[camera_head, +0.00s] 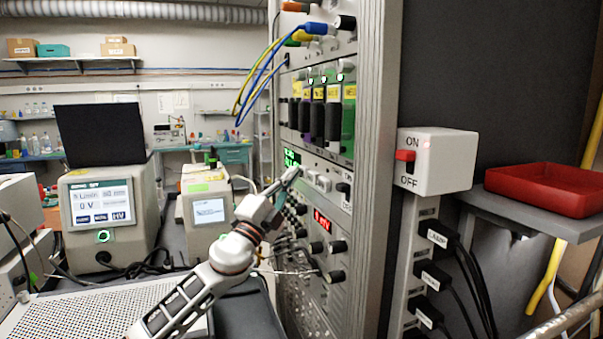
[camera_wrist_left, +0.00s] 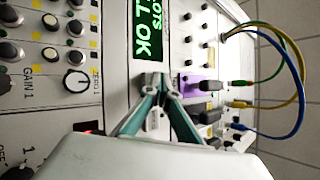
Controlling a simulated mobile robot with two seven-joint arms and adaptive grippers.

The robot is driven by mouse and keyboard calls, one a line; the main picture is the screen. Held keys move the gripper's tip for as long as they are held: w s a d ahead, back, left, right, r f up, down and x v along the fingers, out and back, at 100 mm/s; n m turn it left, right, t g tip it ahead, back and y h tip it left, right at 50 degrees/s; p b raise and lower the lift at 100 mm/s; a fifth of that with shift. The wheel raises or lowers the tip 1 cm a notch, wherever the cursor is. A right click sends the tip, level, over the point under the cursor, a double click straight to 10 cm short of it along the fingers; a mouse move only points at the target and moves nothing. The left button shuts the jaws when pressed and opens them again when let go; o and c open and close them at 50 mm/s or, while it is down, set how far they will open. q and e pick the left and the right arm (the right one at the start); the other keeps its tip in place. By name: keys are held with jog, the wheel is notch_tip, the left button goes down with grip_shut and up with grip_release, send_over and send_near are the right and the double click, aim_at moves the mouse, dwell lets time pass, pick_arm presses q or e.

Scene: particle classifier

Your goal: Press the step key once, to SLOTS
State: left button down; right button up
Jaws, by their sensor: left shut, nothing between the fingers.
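My left gripper (camera_head: 290,176) reaches from the lower left to the instrument rack's front panel, its fingertips just below the green display (camera_head: 292,158). In the left wrist view the two teal-and-grey fingers (camera_wrist_left: 160,82) converge to shut tips beside the display (camera_wrist_left: 150,35), with nothing held. The display shows green letters, partly cut off, reading "LOTS" and "L OK". The fingertips cover the panel there, so the step key cannot be made out and contact cannot be told. Pale key-like parts (camera_head: 322,182) sit right of the fingertips in the head view. My right gripper is not in view.
Blue, yellow and green cables (camera_head: 262,75) hang at the rack's upper left. Several knobs and a red display (camera_head: 322,220) lie below the gripper. A red-switch ON/OFF box (camera_head: 436,161) and a red tray (camera_head: 550,188) stand at the right. Bench instruments (camera_head: 110,212) stand at left.

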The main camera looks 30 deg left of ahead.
pick_arm(q)
jog(key=shift+s+a, duration=0.35)
jog(key=shift+s, duration=0.1)
jog(key=shift+a, duration=0.1)
jog(key=s+a, duration=0.1)
jog(key=s, duration=0.1)
jog(key=s+a, duration=0.1)
jog(key=a, duration=0.1)
jog(key=shift+s, duration=0.4)
dwell(0.7)
